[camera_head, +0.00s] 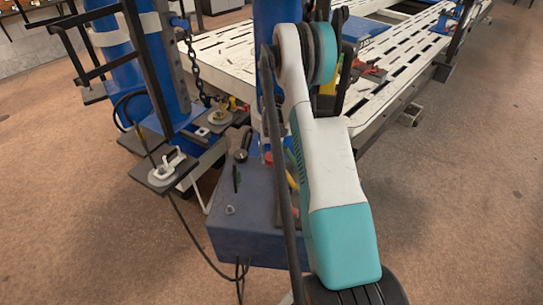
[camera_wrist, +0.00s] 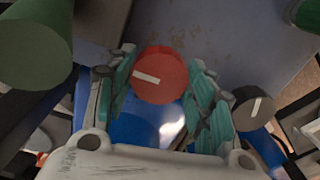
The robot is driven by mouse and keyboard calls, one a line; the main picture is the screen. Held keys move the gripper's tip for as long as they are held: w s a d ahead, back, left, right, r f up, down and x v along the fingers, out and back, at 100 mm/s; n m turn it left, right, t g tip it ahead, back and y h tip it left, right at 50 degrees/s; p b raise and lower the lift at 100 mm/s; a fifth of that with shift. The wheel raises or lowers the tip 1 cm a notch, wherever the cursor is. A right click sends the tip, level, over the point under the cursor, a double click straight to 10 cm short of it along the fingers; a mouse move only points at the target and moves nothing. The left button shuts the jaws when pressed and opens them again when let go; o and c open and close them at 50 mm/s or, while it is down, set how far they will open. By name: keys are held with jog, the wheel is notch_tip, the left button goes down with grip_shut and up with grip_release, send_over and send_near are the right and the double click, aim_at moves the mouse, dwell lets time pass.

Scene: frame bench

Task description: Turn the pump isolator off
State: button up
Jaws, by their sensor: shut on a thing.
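A round red knob (camera_wrist: 166,88) with a white pointer bar shows in the middle of the wrist view. It looks like the pump isolator, though I can read no label. Its white bar lies nearly level in the picture, on the left part of the face, sloping slightly down to the right. My gripper (camera_wrist: 162,72) has one teal-padded finger on each side of the knob and is shut on it.
A grey knob (camera_wrist: 252,108) with a white mark is right of the fingers, and a green cylinder (camera_wrist: 36,42) is at upper left. The blue box (camera_head: 238,215) stands below my arm, with cables hanging. A white slotted frame bench (camera_head: 395,70) is behind. Brown floor right is clear.

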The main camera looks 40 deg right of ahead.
aim_at(272, 157)
dwell(0.4)
jog(key=o, duration=1.1)
jog(key=shift+c, duration=0.2)
jog(key=shift+r, duration=0.1)
notch_tip(272, 157, up, 12)
